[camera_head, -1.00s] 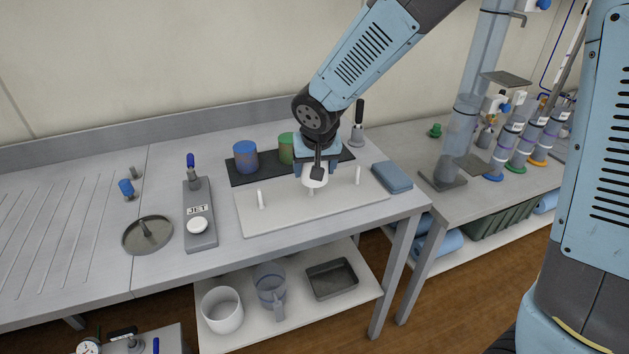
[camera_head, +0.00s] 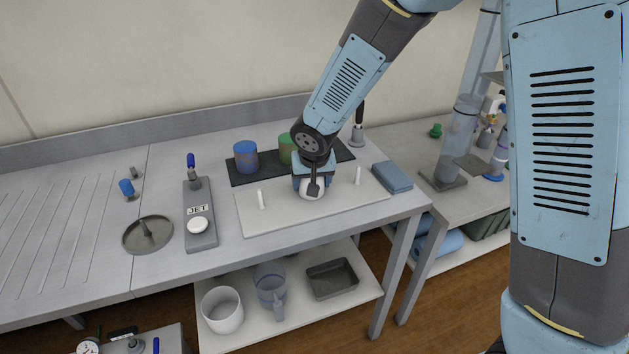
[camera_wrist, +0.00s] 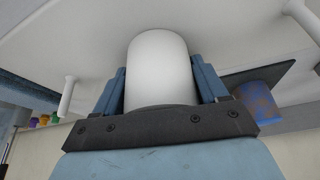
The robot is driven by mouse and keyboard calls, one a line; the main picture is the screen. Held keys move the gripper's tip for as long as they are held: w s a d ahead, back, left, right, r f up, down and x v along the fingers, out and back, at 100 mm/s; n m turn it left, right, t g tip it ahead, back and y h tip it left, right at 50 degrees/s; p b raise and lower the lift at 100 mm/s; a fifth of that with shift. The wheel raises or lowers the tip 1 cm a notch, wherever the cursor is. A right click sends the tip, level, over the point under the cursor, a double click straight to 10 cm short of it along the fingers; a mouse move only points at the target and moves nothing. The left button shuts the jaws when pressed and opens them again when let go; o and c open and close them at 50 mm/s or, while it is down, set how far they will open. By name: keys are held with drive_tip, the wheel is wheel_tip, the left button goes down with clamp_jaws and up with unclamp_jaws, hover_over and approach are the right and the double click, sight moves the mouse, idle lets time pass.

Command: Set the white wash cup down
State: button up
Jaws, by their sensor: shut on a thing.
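The white wash cup (camera_wrist: 160,72) is between the two blue fingers of my gripper (camera_wrist: 160,88) in the wrist view. In the head view my gripper (camera_head: 313,188) is low over the white board (camera_head: 275,216), between two white pegs, and the cup (camera_head: 311,194) shows just below it. The left peg (camera_head: 261,199) and the right peg (camera_head: 358,176) stand upright on the board. My gripper is shut on the cup. Whether the cup's base touches the board is hidden.
Behind the board, a blue cup (camera_head: 245,157) and a green cup (camera_head: 286,149) stand on a dark mat (camera_head: 258,173). A folded blue cloth (camera_head: 392,177) lies to the right. The JET unit (camera_head: 200,225) and a round drain (camera_head: 147,236) are to the left.

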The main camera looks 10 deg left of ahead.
drive_tip(key=o, duration=1.4)
drive_tip(key=shift+f, duration=0.1)
drive_tip(key=v, duration=1.2)
drive_tip(key=shift+w, duration=0.1)
